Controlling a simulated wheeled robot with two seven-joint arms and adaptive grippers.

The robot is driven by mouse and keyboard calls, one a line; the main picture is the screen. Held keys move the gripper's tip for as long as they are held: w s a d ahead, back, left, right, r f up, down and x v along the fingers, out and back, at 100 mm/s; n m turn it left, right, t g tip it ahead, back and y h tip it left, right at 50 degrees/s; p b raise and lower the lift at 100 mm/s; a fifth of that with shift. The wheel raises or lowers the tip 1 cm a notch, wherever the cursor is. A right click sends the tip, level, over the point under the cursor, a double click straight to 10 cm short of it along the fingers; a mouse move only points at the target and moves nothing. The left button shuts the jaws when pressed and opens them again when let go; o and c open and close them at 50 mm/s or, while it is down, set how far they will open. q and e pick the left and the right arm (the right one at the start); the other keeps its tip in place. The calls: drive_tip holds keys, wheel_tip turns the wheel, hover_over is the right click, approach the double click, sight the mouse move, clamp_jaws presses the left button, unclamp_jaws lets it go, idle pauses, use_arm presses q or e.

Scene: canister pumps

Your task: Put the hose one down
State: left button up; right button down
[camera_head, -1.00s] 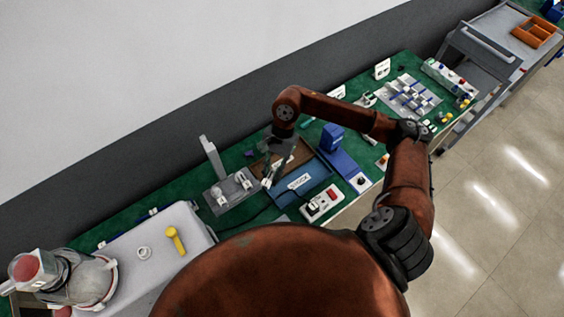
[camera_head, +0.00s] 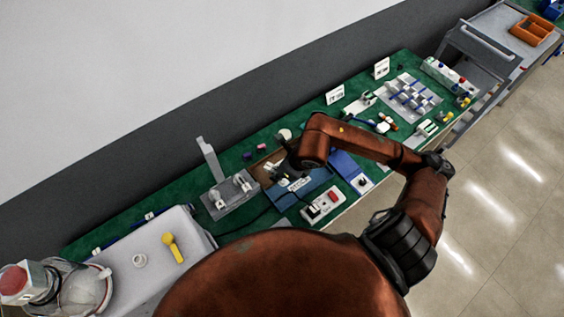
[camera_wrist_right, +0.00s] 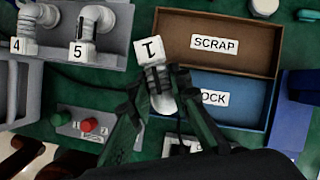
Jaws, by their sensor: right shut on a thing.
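My right gripper (camera_wrist_right: 158,92) is shut on a white fitting (camera_wrist_right: 155,76) whose square tag reads like an inverted 1. In the right wrist view the fitting overlaps the left edges of the brown SCRAP tray (camera_wrist_right: 215,66) and the blue STOCK tray (camera_wrist_right: 250,100). I cannot tell its height above them. In the head view my right gripper (camera_head: 284,168) is over the trays and mostly hides the fitting. Both tray floors look bare where visible. My left gripper is not in view.
A grey stand (camera_wrist_right: 108,55) holds white fittings tagged 4 and 5 left of the trays. A control box with red and green buttons (camera_wrist_right: 88,125) is nearby. A yellow piece (camera_head: 172,246) sits on the grey case.

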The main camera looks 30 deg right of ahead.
drive_tip(key=w+d+f, duration=0.3)
drive_tip(key=w+d, duration=0.2)
drive_tip(key=w, duration=0.1)
approach(279, 162)
drive_tip(key=shift+w+a+f, duration=0.2)
drive_tip(key=shift+w+a, duration=0.2)
drive_tip(key=shift+w, duration=0.05)
drive_tip(key=shift+w+a+f, duration=0.25)
drive_tip(key=shift+w+a, duration=0.2)
drive_tip(key=shift+w, duration=0.05)
drive_tip(key=shift+w+d+f, duration=0.3)
drive_tip(key=shift+w+f, duration=0.05)
drive_tip(key=shift+f, duration=1.8)
drive_tip(key=c, duration=2.3)
unclamp_jaws()
drive_tip(key=shift+f, duration=0.15)
drive_tip(key=o, duration=0.5)
